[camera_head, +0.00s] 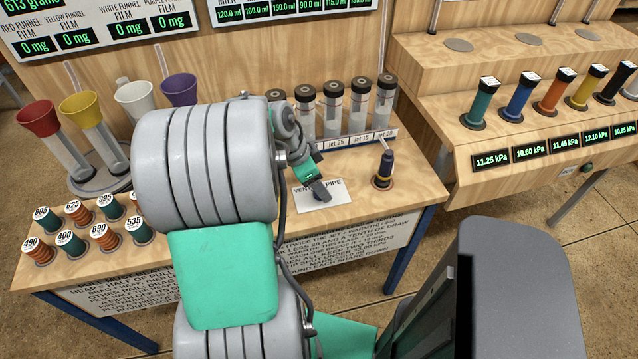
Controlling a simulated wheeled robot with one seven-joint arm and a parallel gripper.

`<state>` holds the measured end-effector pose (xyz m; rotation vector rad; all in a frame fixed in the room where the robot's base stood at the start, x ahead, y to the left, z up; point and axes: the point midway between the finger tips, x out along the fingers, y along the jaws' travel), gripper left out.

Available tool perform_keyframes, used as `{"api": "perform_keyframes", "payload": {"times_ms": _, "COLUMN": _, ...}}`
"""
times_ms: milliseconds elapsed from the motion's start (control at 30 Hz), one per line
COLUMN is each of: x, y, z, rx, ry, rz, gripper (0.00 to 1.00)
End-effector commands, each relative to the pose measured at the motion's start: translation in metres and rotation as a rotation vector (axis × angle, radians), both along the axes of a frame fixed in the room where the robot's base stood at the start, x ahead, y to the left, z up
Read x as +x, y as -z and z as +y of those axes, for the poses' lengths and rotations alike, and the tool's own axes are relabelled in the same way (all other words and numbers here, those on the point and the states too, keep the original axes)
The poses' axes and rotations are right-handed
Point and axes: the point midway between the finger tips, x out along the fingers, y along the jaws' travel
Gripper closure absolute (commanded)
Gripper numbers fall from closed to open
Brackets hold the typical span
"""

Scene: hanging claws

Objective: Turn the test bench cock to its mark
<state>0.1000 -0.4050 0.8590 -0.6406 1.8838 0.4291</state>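My gripper (319,189) is small in the view, beyond my large grey and green arm. Its dark fingers point down over a white card (335,193) with partly covered lettering that ends in "PIPE". I cannot see whether the fingers are apart or hold anything. No part is clearly labelled as the test bench cock, and no mark for it can be made out. A small green knob (587,167) sits on the right bench's front.
Several capped clear tubes (333,109) stand behind the gripper. Coloured funnels (80,108) and numbered spools (108,236) are on the left of the wooden bench (425,185). The right bench (480,140) holds coloured cylinders above kPa displays. Floor shows between the benches.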

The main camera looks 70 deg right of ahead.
Motion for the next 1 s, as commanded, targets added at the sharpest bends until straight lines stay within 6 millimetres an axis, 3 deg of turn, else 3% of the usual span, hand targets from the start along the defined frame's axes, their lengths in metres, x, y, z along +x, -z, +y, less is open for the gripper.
{"api": "perform_keyframes", "payload": {"times_ms": 333, "x": -0.0025, "y": 0.0093, "z": -0.0024, "rx": -0.001, "ry": -0.002, "rz": -0.002, "gripper": 0.35}}
{"api": "perform_keyframes", "payload": {"times_ms": 1000, "x": -0.0017, "y": 0.0089, "z": -0.0023, "rx": -0.001, "ry": -0.004, "rz": -0.002, "gripper": 0.89}}
